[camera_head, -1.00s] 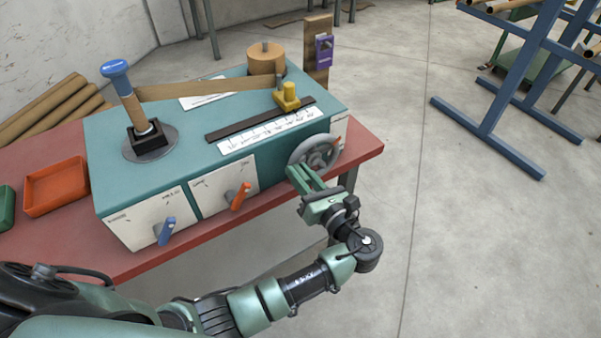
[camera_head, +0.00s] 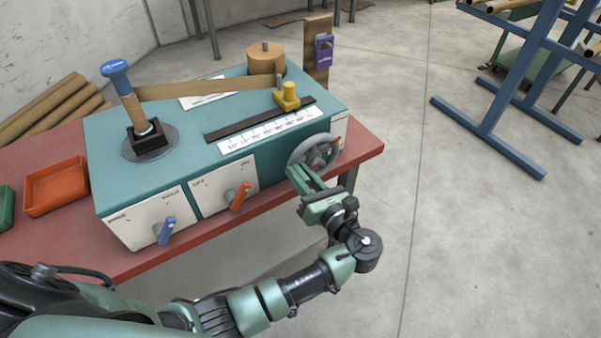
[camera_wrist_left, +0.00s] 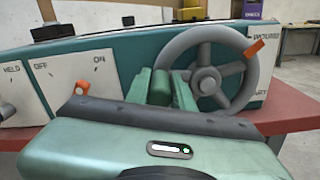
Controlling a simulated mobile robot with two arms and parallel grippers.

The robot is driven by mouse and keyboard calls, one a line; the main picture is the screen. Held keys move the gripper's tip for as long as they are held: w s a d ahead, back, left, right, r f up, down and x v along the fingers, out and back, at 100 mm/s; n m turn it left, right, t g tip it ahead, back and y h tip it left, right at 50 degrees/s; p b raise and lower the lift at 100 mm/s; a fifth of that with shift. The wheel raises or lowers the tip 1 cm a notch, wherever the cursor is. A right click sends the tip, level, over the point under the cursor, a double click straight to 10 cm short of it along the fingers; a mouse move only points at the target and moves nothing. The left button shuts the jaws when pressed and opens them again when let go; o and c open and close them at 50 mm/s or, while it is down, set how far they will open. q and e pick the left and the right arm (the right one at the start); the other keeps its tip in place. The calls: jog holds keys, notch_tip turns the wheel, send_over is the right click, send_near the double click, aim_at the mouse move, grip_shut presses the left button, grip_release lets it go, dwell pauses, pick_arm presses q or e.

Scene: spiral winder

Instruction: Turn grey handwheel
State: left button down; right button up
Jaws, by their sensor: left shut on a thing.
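The grey handwheel (camera_head: 315,152) is on the front face of the teal machine (camera_head: 185,106), near its right end. In the left wrist view the handwheel (camera_wrist_left: 208,72) shows its rim, spokes and hub. An orange pointer (camera_wrist_left: 254,48) is at its upper right. My left gripper (camera_head: 298,174) is shut on the lower left part of the handwheel's rim. The left wrist view shows its green fingers (camera_wrist_left: 164,86) at the rim's left side, where they hide the grip. My right gripper is not in view.
A blue lever (camera_head: 166,230) and an orange lever (camera_head: 239,196) stick out of the front panels left of the wheel. The machine stands on a red table (camera_head: 365,145) with an orange tray (camera_head: 56,186). Floor right of the table is clear up to a blue rack (camera_head: 505,85).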

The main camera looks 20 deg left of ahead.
pick_arm(q)
jog(key=n, duration=0.1)
jog(key=f+n, duration=0.1)
jog(key=n, duration=0.1)
jog(key=shift+a+f+b, duration=0.15)
jog(key=shift+f+b, duration=0.15)
jog(key=shift+b, duration=0.1)
jog(key=shift+f+n+b, duration=0.5)
jog(key=shift+n, duration=0.4)
jog(key=shift+f+n+b, duration=0.45)
jog(key=shift+n, duration=0.45)
